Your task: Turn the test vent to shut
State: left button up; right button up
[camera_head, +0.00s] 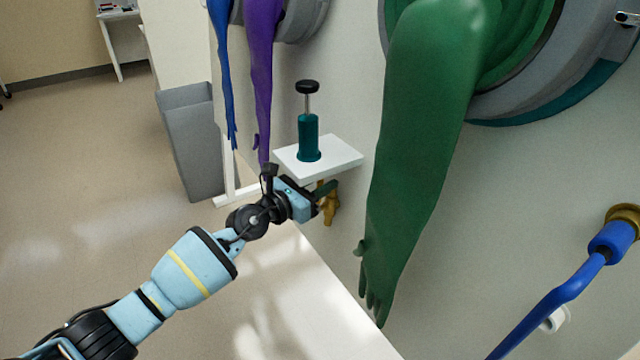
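A small brass valve (331,208) sits on the wall of the box, just below a white shelf (335,162); it looks like the test vent. My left gripper (320,194) is right at this valve, under the shelf's front edge, with its fingers pointing right. A dark green piece at the fingertips may be the valve's handle or a finger; I cannot tell. The fingers are small and partly hidden, so their opening and any contact are unclear. The handle's position is not clear either. My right gripper is not in view.
A teal hand pump (309,138) with a black knob stands on the shelf. A long green glove (420,130) hangs close right of the valve; purple (262,70) and blue gloves hang behind. A blue pipe (565,292) is lower right. A grey bin (190,140) stands on open floor.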

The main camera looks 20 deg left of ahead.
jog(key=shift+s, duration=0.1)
pick_arm(q)
grip_shut()
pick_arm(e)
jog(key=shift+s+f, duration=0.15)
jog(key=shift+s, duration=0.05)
